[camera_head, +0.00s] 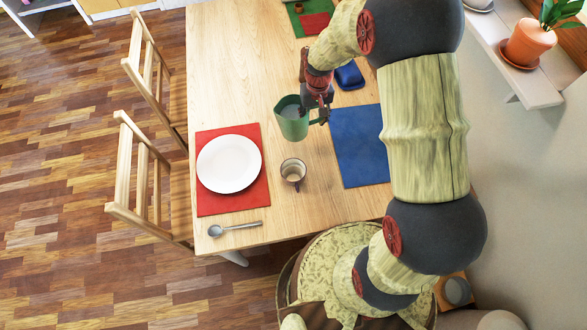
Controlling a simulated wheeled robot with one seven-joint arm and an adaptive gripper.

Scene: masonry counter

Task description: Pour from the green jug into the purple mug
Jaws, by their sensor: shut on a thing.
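The green jug (293,125) is near the middle of the wooden table, and I see its open top and greyish inside. My gripper (318,106) is shut on the jug at its right side, where the handle is mostly hidden by the fingers. The jug looks close to upright; I cannot tell how far it is above the table. The mug (293,176) stands upright on the table just below the jug in the picture, apart from it. Its inside looks pale and its outer wall dark, with a purplish tint at the handle.
A white plate (229,164) lies on a red mat (206,207) to the left, with a spoon (234,228) below. A blue mat (361,150) lies bare to the right. A blue object (349,76) is behind the gripper. Chairs (146,180) stand along the left edge.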

